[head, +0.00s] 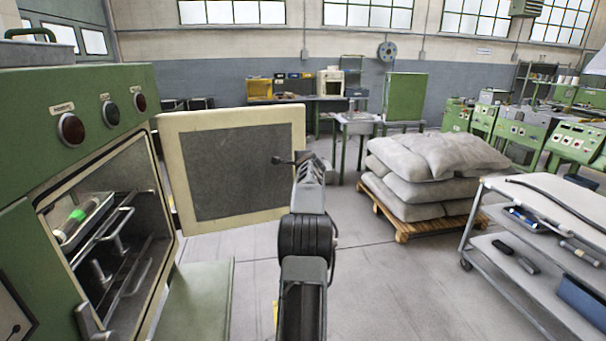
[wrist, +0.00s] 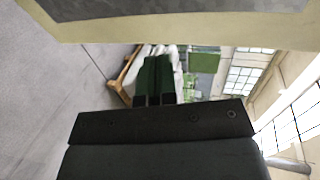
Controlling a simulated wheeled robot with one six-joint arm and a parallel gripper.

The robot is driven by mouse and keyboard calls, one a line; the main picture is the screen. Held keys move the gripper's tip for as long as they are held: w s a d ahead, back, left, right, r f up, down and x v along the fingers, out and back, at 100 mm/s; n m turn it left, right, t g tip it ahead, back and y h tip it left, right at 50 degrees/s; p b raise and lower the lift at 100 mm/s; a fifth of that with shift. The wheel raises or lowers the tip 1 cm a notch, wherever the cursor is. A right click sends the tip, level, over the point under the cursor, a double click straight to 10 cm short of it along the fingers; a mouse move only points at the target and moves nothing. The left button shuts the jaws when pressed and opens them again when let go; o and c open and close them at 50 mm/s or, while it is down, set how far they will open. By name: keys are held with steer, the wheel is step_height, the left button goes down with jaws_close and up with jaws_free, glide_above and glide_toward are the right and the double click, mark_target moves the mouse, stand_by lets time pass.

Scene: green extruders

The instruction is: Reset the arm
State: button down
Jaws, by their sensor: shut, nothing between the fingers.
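My gripper (head: 309,165) is held out in front of me at the end of my raised arm, in mid-air beside the open oven door (head: 236,160). In the wrist view its two dark green fingers (wrist: 157,75) lie close together with nothing between them. The wrist view is turned on its side, and the door's cream edge (wrist: 180,32) runs along its top, close to the gripper. From the head view I cannot tell the exact gap between gripper and door.
The green oven (head: 100,85) stands open at left, with a rack and a green-marked tube (head: 76,216) inside. Grey sacks (head: 432,165) lie on a wooden pallet (head: 402,229). A metal trolley (head: 537,192) with tools stands at right. The floor between is clear.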

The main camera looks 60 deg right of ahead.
steer(key=shift+b+v, duration=0.4)
steer(key=shift+v, duration=0.55)
steer(key=shift+s+d, duration=0.1)
steer(key=shift+d, duration=0.05)
steer(key=a+f+n+g+y, duration=0.2)
steer(key=a+f+n+y, duration=0.25)
steer(key=f, duration=0.55)
steer(key=a+f+n+g+y+p, duration=0.3)
steer(key=a+n, duration=0.5)
steer(key=a, duration=1.1)
steer(key=s+a+r+n+y+p, duration=0.1)
steer(key=s+a+n, duration=0.4)
steer(key=a, duration=0.7)
steer(key=s+a+r+n+g+y+p, duration=0.1)
steer(key=s+a+r+n, duration=0.2)
steer(key=a, duration=1)
steer(key=s+a+r+n+y+p, duration=0.1)
steer(key=s+a+n, duration=0.5)
steer(key=a, duration=0.7)
steer(key=shift+s+r+n+g+p, duration=0.4)
steer(key=shift+s+r+p, duration=0.2)
steer(key=shift+s+r, duration=0.25)
